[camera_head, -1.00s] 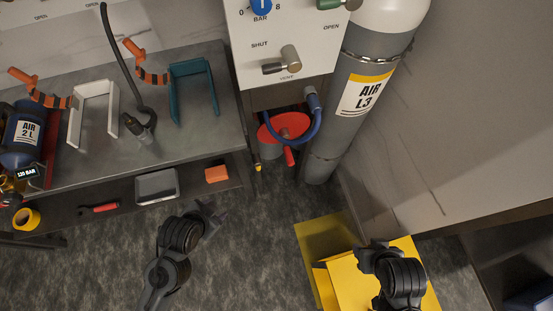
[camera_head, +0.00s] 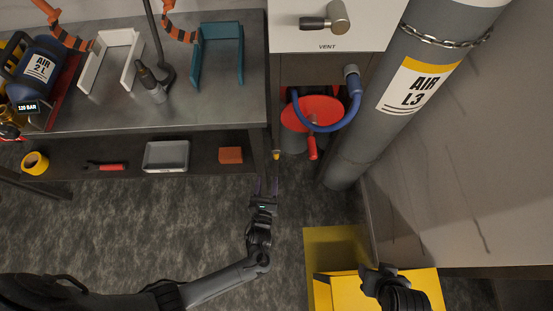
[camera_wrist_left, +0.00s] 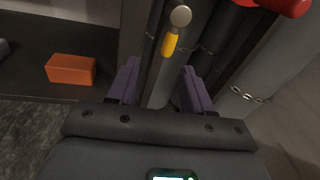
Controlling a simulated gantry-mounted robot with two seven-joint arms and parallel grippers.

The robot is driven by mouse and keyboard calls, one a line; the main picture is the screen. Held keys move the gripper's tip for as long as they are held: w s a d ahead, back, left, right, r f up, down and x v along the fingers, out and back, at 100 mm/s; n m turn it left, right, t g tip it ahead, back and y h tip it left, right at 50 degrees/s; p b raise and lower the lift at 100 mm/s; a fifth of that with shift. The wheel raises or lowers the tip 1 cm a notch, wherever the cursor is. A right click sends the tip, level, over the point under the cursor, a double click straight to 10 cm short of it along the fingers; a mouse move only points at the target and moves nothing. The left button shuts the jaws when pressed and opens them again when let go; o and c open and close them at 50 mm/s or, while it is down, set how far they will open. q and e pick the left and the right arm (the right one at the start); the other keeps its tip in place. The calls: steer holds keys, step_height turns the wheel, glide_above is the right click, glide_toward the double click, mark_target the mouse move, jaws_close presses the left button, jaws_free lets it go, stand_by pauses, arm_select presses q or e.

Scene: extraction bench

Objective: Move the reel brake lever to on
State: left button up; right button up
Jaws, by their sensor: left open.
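The reel brake lever (camera_head: 276,154) shows in the head view as a small yellow tip at the left of the red hose reel (camera_head: 296,117). In the left wrist view the lever (camera_wrist_left: 170,43) has a yellow grip hanging below a round grey pivot. My left gripper (camera_head: 267,187) is open and empty, just in front of and below the lever, with no visible contact. In the left wrist view its purple fingers (camera_wrist_left: 162,88) stand apart, with the yellow grip above the gap between them. My right gripper (camera_head: 379,275) is over the yellow box; its fingers are unclear.
A blue hose (camera_head: 354,92) and a red crank handle (camera_head: 313,147) are at the reel. The grey cylinder (camera_head: 352,152) stands to the right. The bench's lower shelf (camera_head: 205,155) with an orange block (camera_head: 230,155) is left of the lever. The yellow box (camera_head: 415,282) stands front right.

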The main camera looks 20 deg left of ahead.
mark_target(275, 158)
arm_select(q)
steer(key=shift+m+t, duration=0.5)
steer(key=shift+m, duration=0.2)
steer(key=b+x, duration=0.1)
steer(key=x, duration=0.2)
steer(key=d+b+x, duration=0.1)
steer(key=b+x, duration=0.1)
steer(key=x, duration=0.2)
steer(key=b+x, duration=0.1)
steer(key=x, duration=0.3)
steer(key=shift+w+d+f+b, duration=0.2)
steer(key=shift+f+b, duration=0.1)
steer(key=shift+w+a+r, duration=0.1)
steer(key=shift+w, duration=0.35)
arm_select(e)
steer(key=shift+f, duration=2.85)
arm_select(q)
steer(key=c, duration=0.9)
